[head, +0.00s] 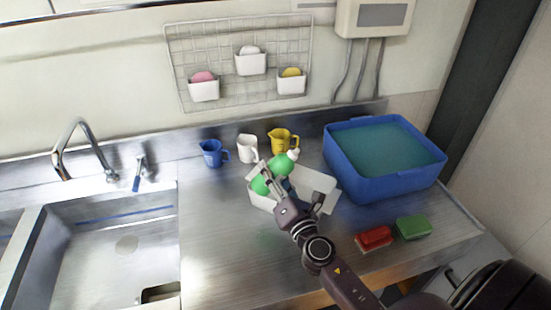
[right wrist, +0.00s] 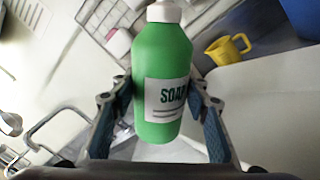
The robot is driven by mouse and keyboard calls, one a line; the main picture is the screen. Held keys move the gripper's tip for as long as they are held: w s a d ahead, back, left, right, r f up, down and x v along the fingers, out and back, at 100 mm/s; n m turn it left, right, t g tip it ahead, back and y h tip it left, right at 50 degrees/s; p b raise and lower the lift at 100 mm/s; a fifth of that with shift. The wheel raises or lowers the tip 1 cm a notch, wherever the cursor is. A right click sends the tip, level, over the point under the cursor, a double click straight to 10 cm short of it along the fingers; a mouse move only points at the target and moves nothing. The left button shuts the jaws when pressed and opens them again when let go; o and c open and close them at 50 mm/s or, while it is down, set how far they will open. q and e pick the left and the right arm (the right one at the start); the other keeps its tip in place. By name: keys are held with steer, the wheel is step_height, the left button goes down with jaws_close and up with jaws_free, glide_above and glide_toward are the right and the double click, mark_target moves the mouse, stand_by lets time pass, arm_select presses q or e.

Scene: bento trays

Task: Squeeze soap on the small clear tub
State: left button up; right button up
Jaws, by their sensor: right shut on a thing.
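In the right wrist view the bottle (right wrist: 162,65) shows a white SOAP label, with a finger of the gripper (right wrist: 160,110) on each side. A pale, whitish tub (head: 322,182) stands on the counter behind and beneath the gripper, partly hidden by it. The bottle is over the tub's left part; I cannot tell whether they touch. My left gripper is not in view.
Blue (head: 211,154), white (head: 247,148) and yellow (head: 281,141) jugs stand behind the tub. A blue basin of water (head: 385,186) is at the right, with red (head: 374,237) and green (head: 413,227) sponges in front. A sink (head: 100,250) lies left; the steel counter (head: 215,230) between is clear.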

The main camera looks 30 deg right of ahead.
mark_target(276, 160)
steer(key=w+d, duration=0.1)
steer(key=w+d+r+m, duration=0.1)
steer(key=shift+w+d+r+h, duration=0.1)
steer(key=shift+w+d+h, duration=0.05)
steer(key=shift+w+h, duration=0.2)
steer(key=shift+w+m, duration=0.25)
steer(key=shift+m, duration=0.25)
steer(key=a+r+m+h+b, duration=0.1)
steer(key=a+m+h+b, duration=0.2)
steer(key=m, duration=1)
arm_select(q)
steer(key=p, duration=0.3)
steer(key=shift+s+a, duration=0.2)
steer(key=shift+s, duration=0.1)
arm_select(e)
steer(key=d+m, duration=0.1)
steer(key=m, duration=0.2)
steer(key=d+r+m+g, duration=0.1)
steer(key=m, duration=0.2)
steer(key=d+m, duration=0.2)
steer(key=m, duration=0.1)
steer(key=shift+s+d+r+m, duration=0.1)
steer(key=shift+s+r+m, duration=0.1)
steer(key=shift+r+m, duration=0.15)
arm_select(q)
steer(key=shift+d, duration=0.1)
arm_select(e)
steer(key=shift+o, duration=0.9)
